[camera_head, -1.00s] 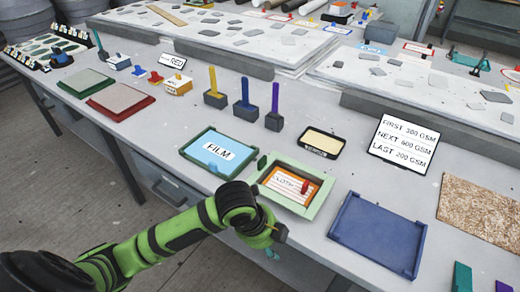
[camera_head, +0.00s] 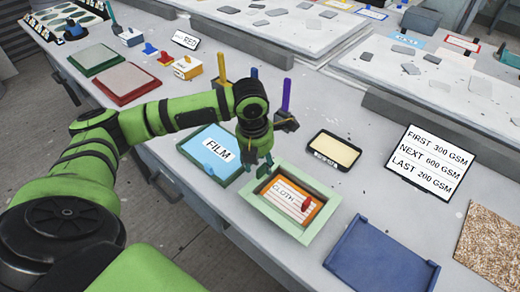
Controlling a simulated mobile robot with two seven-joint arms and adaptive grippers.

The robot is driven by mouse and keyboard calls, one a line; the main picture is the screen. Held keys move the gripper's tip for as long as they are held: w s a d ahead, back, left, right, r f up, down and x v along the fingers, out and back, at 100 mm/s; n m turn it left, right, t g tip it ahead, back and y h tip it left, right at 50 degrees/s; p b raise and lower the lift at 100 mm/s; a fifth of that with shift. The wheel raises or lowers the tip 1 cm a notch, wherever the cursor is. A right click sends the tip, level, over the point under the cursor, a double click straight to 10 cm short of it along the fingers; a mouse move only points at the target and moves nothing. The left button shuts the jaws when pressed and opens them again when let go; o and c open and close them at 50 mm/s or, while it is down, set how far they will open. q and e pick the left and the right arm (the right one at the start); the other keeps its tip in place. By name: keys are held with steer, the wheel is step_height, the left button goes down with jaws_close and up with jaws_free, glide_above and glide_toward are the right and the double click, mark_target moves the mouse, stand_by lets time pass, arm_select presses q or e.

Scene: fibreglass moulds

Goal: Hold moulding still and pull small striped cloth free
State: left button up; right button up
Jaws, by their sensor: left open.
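A pale green moulding (camera_head: 318,236) lies on the bench in front of me, with a raised rim around a recess. In the recess lies a small orange-and-white striped cloth (camera_head: 290,200) marked CLOTH, with a red knob (camera_head: 307,204) near its right side. My left gripper (camera_head: 255,163) points down with its fingers apart and empty. It is at the moulding's far left corner, between it and the blue FILM tray; I cannot tell whether it touches the rim. My right gripper is out of view.
The blue FILM sheet (camera_head: 216,152) lies in a dark green tray left of the moulding. An empty blue tray (camera_head: 380,256) is to its right. A black-rimmed cream pad (camera_head: 334,149) and a sign (camera_head: 425,163) reading 300, 600, 200 GSM stand behind.

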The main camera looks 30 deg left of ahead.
arm_select(q)
steer(key=shift+w+f, duration=0.15)
steer(key=shift+f, duration=0.4)
steer(key=shift+w+f, duration=0.15)
steer(key=shift+f, duration=0.75)
jaws_close()
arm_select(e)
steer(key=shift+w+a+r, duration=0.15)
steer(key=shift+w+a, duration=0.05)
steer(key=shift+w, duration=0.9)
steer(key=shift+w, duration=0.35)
